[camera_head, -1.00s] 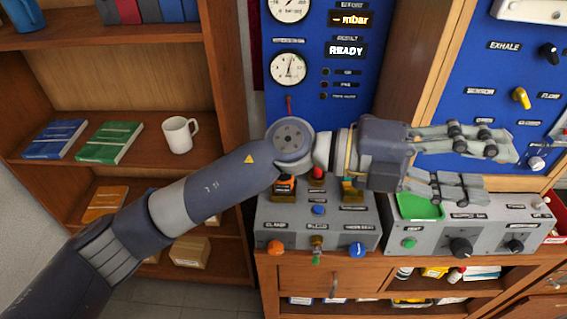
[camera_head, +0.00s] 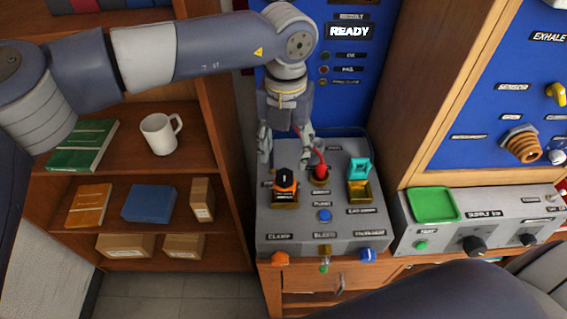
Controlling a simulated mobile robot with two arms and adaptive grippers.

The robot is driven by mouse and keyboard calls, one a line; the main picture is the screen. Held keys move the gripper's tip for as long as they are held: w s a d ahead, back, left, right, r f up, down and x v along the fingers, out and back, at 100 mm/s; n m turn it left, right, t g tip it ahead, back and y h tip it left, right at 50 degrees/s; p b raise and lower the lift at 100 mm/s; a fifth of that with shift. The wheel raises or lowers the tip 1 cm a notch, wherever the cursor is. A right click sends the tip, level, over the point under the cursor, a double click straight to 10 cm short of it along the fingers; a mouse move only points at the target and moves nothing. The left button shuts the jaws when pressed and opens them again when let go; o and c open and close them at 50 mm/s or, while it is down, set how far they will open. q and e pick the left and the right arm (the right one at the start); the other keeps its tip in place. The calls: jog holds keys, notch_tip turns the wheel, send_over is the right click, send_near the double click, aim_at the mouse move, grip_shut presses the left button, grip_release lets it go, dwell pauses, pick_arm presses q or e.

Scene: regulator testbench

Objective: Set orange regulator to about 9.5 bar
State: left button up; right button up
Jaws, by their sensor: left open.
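A small black regulator with an orange band (camera_head: 286,184) stands upright in a holder at the left of the grey test bench (camera_head: 345,232). My left gripper (camera_head: 285,152) points downward, just above and behind this regulator in the picture, with its fingers spread and nothing between them. The fingers look apart from the regulator. An orange knob (camera_head: 280,258) is on the bench front below the CLAMP label. The blue panel's display (camera_head: 349,31) reads READY. The panel's gauges are out of view, so no pressure reading shows. My right gripper is out of view.
A red part (camera_head: 320,170) and a teal-topped part (camera_head: 359,170) stand right of the regulator. A supply box (camera_head: 487,225) with a green tray (camera_head: 434,204) is further right. A shelf with a white mug (camera_head: 160,133) stands left. My dark arm link fills the lower right.

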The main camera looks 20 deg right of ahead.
aim_at(284, 174)
pick_arm(q)
notch_tip(284, 174, down, 3)
jog(key=shift+s+f+p, duration=0.1)
jog(key=shift+p, duration=0.55)
jog(key=shift+w+f+p, duration=0.25)
jog(key=shift+f+p, duration=0.05)
jog(key=shift+f, duration=0.6)
jog(key=f, duration=0.2)
jog(key=shift+w+f+p, duration=0.2)
jog(key=shift+f+p, duration=0.15)
jog(key=shift+p, duration=0.05)
jog(key=shift+s+f, duration=0.1)
jog(key=c, duration=1)
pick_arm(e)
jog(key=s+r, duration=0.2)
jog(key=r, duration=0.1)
